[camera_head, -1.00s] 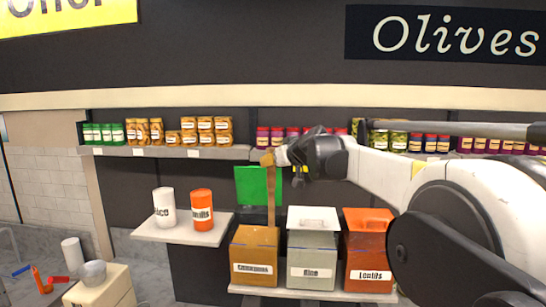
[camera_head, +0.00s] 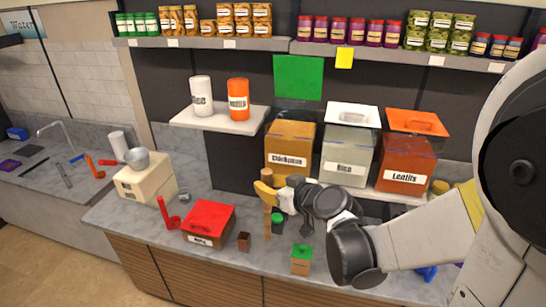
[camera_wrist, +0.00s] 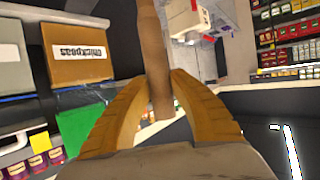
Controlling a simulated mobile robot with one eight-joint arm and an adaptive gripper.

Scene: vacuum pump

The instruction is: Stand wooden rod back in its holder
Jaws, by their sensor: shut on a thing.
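The wooden rod (camera_head: 267,221) is a long light-brown stick, held near upright in front of the chickpeas bin, above the counter. My gripper (camera_head: 264,190) is shut on it near its upper end. In the wrist view the rod (camera_wrist: 151,45) runs between the two yellow-brown fingers (camera_wrist: 161,82). A small dark brown block (camera_head: 244,241) on the counter, left of the rod's lower end, may be the holder; I cannot tell for sure. I cannot tell whether the rod's lower end touches the counter.
A green-topped small box (camera_head: 301,260) stands to the right, near the front edge. Chickpeas (camera_head: 290,147), rice (camera_head: 347,156) and lentils bins (camera_head: 405,166) stand behind. A small green-lidded jar (camera_head: 277,222) is close by.

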